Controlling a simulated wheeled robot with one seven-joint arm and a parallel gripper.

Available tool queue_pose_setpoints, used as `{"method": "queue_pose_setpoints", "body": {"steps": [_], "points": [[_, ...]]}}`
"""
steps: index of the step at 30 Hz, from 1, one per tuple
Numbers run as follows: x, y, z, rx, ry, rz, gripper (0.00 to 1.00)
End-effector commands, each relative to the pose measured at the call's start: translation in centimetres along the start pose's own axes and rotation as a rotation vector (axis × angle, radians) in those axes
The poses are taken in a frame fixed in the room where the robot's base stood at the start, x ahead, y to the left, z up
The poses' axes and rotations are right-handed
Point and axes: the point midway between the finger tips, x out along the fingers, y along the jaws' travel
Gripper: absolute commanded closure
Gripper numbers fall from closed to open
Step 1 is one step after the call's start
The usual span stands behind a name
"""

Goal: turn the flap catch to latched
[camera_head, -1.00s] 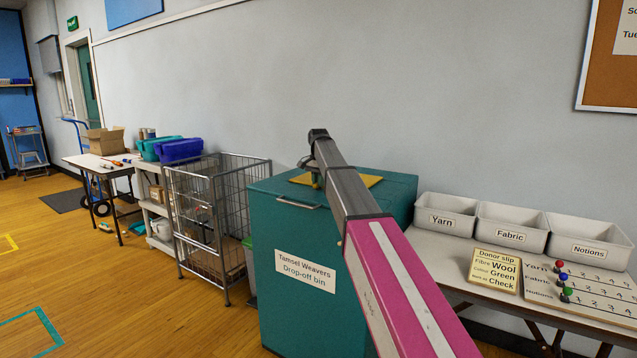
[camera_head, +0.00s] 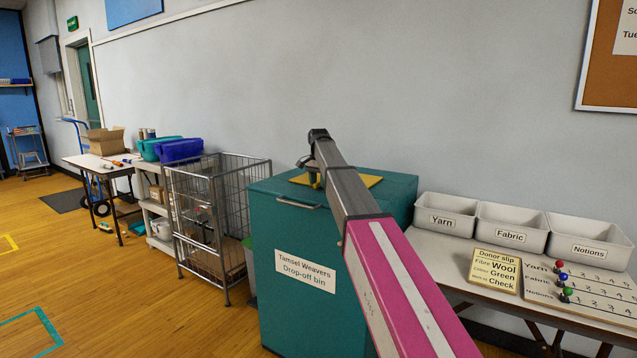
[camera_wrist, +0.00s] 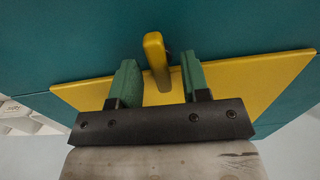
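The teal drop-off bin (camera_head: 275,235) has a yellow flap (camera_head: 368,181) on its top. The wrist view shows the flap (camera_wrist: 272,85) close up, with the yellow flap catch (camera_wrist: 154,50) standing out as a short bar near the flap's edge by the teal panel. My gripper (camera_wrist: 159,62) is open, its two green fingers on either side of the catch with gaps showing. The catch reaches past the fingertips in the picture. In the head view my gripper (camera_head: 315,180) is small above the bin top, and my arm hides part of the flap.
A wire cage trolley (camera_head: 215,215) stands left of the bin. On the right, a table holds grey trays for Yarn (camera_head: 445,221), Fabric (camera_head: 510,238) and Notions (camera_head: 588,252), a donor slip (camera_head: 495,271) and a peg board (camera_head: 590,290). The wall is close behind.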

Motion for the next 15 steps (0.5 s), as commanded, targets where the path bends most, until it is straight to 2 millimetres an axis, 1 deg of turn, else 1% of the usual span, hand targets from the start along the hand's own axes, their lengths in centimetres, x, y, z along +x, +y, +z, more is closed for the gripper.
{"method": "queue_pose_setpoints", "body": {"steps": [4,7,15], "points": [[-0.4,0.0,0.0,-0.001,0.000,0.000,0.57],[-1.5,-0.1,-0.1,-0.001,0.000,0.000,0.57],[-6.6,-0.1,-0.1,0.000,0.002,-0.001,0.57]]}}
